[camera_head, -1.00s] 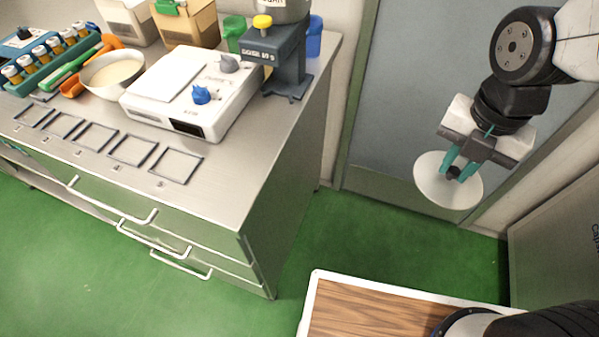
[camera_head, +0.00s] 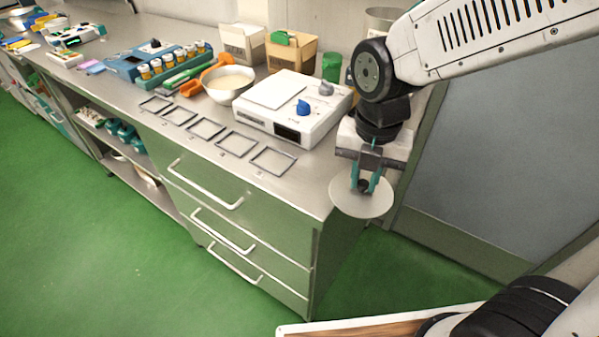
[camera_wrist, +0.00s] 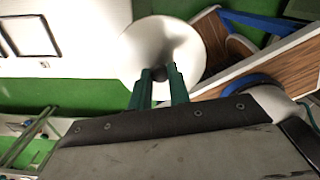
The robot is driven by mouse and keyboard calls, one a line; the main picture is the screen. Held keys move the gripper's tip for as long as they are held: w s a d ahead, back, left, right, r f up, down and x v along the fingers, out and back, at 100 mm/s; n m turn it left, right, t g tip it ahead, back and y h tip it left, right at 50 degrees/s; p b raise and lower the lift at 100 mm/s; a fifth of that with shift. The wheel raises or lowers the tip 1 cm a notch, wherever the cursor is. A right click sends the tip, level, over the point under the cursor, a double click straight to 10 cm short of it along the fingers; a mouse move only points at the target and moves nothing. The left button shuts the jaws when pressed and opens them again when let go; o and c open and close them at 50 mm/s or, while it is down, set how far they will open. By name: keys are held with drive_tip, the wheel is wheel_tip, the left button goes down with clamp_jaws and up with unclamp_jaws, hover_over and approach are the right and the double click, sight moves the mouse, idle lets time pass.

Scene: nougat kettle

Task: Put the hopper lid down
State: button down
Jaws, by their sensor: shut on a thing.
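The hopper lid is a round white disc (camera_head: 350,200) with a dark knob at its middle. My gripper (camera_head: 363,186) is shut on that knob, and the lid hangs below the fingers. In the head view the lid is at the right front corner of the steel counter, partly over its edge in the picture; I cannot tell its height above it. In the wrist view the lid (camera_wrist: 165,45) lies just beyond the teal fingertips (camera_wrist: 160,75), which close around the knob.
The steel counter (camera_head: 300,192) carries several square frames (camera_head: 238,144) in a row. Behind them stand a white scale (camera_head: 268,112), a bowl of pale contents (camera_head: 228,80), an orange scoop (camera_head: 192,88) and a rack of vials (camera_head: 172,72). Bare counter lies right of the frames.

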drive_tip(key=w+a, duration=0.3)
drive_tip(key=w+a+f, duration=0.1)
drive_tip(key=w+a, duration=0.4)
drive_tip(key=shift+w+a+f, duration=0.15)
drive_tip(key=shift+w+a, duration=0.15)
drive_tip(key=shift+a, duration=0.05)
drive_tip(key=shift+f, duration=1.7)
drive_tip(key=shift+f, duration=0.15)
drive_tip(key=c, duration=1.3)
unclamp_jaws()
